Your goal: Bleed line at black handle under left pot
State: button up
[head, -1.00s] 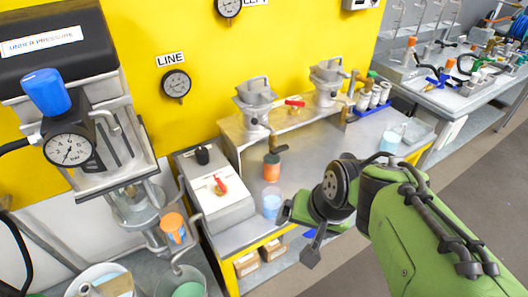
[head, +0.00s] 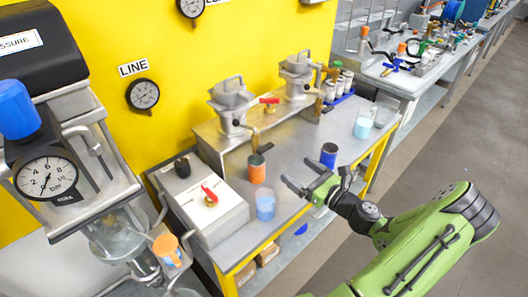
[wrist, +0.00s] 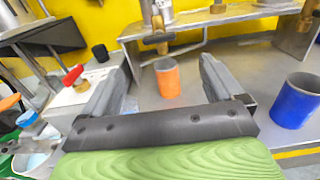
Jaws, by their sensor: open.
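The left pot (head: 231,108) is a grey lidded vessel on a raised metal shelf. Below it a brass valve with a black handle (head: 265,149) hangs at the shelf's front. An orange cup (head: 257,169) stands upright beneath it on the bench. My gripper (head: 302,175) is open and empty, to the right of and nearer than the orange cup, apart from the handle. In the wrist view the orange cup (wrist: 167,80) shows between the open fingers (wrist: 165,67), with the brass valve (wrist: 157,40) above it.
A translucent blue cup (head: 265,204) stands left of my gripper and a dark blue cup (head: 328,155) just behind it. A red-handled valve (head: 270,101) sits between the pots. A white box with a red lever (head: 210,194) is at left.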

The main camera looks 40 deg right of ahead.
aim_at(267, 150)
jog(key=w, duration=0.4)
jog(key=w+a+b, duration=0.1)
jog(key=w, duration=0.3)
jog(key=w+a, duration=0.1)
jog(key=w, duration=0.4)
jog(key=shift+s, duration=0.1)
jog(key=c, duration=1)
jog(key=shift+c, duration=0.2)
jog(key=shift+n, duration=0.4)
jog(key=n, duration=0.3)
jog(key=shift+f+n+b, duration=0.1)
jog(key=shift+n+b, duration=0.2)
jog(key=shift+n, duration=0.1)
jog(key=shift+f+n+b, duration=0.1)
jog(key=shift+n+b, duration=3.85)
jog(key=shift+n, duration=2.85)
